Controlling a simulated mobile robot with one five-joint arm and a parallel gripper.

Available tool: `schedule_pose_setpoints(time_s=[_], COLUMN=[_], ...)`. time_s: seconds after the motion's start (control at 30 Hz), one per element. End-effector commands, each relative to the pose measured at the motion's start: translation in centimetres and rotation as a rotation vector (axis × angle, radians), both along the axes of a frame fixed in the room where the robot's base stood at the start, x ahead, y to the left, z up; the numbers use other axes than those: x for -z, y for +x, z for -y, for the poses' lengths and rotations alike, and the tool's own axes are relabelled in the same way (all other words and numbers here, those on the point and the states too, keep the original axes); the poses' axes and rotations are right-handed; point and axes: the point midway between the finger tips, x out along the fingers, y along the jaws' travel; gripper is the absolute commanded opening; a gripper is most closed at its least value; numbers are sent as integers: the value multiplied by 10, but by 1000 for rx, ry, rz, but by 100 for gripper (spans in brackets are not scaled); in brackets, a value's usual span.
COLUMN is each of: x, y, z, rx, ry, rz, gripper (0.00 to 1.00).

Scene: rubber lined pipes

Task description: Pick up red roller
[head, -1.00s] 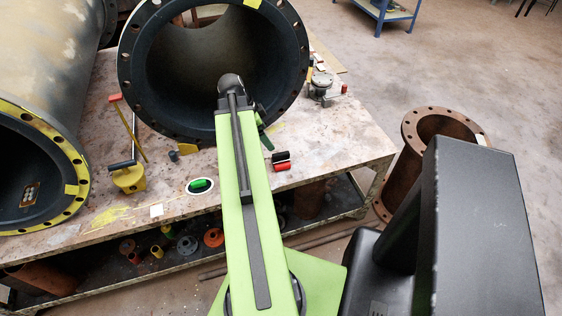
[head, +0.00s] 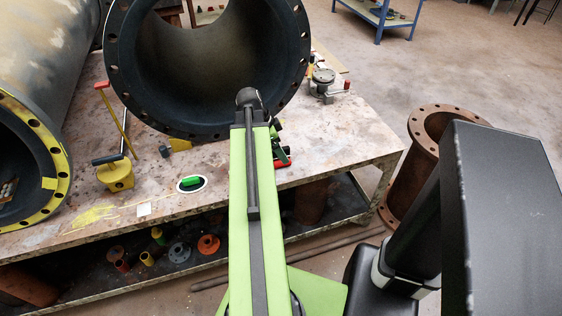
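A small red roller (head: 282,163) lies near the front edge of the worktable (head: 340,140), just right of my arm. Only part of it shows; my gripper covers the rest.
A large dark flanged pipe (head: 120,75) stands behind my gripper. A green roller (head: 191,182) on a white oval and a yellow block with a black handle (head: 117,176) lie to the left. A rusty flanged pipe (head: 400,180) stands right of the table.

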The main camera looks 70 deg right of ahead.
Motion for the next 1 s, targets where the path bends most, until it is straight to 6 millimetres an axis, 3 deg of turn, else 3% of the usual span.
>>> schedule_pose_setpoints(time_s=[0.37,0.63,1.0], x=[49,47,47], y=[-10,-12,-11], z=[10,11,11], rx=[0,-1,-2], ry=[0,0,0], rz=[0,0,0], gripper=[89,87,39])
